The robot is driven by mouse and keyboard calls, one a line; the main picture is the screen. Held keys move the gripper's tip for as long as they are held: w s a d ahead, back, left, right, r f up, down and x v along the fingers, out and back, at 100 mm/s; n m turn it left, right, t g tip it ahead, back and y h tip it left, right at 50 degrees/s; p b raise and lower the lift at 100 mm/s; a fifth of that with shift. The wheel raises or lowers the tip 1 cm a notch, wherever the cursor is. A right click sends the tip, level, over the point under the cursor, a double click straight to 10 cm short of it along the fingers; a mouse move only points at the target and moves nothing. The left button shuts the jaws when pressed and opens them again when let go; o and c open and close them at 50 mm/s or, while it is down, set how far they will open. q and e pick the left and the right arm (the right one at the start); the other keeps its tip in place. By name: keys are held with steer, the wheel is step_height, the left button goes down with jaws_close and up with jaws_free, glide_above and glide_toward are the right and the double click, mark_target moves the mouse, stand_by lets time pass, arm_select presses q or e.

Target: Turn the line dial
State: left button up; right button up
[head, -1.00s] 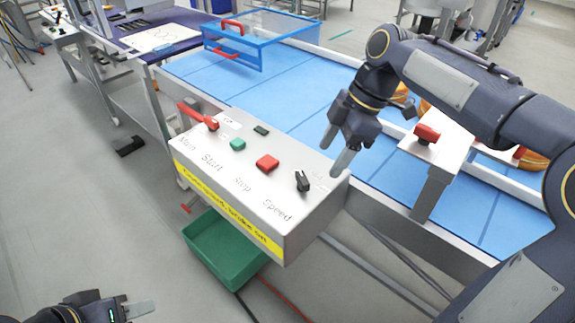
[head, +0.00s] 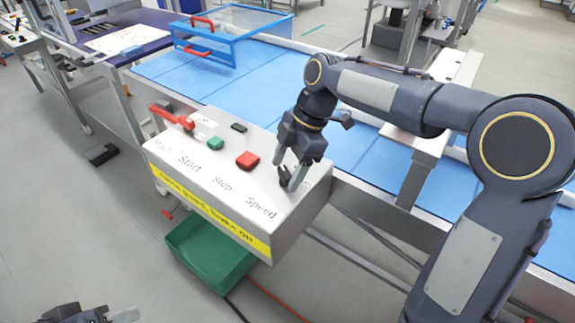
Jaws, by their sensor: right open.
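The line dial is the small black knob (head: 284,177) above the word "Speed" on the grey control box (head: 312,207). My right gripper (head: 288,172) is down at the dial, its fingers apart and pointing at the box top, with the dial between or just behind them. The fingers partly hide the dial, and I cannot tell whether they touch it. My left gripper (head: 122,316) shows only in part at the bottom left edge, away from the box.
The box also bears a red lever (head: 172,117) at "Main", a green button (head: 215,143) and a red button (head: 248,160). A blue conveyor (head: 200,75) with a blue-framed guard (head: 235,42) runs behind. A green bin (head: 205,250) stands below.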

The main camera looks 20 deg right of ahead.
steer(key=c, duration=1)
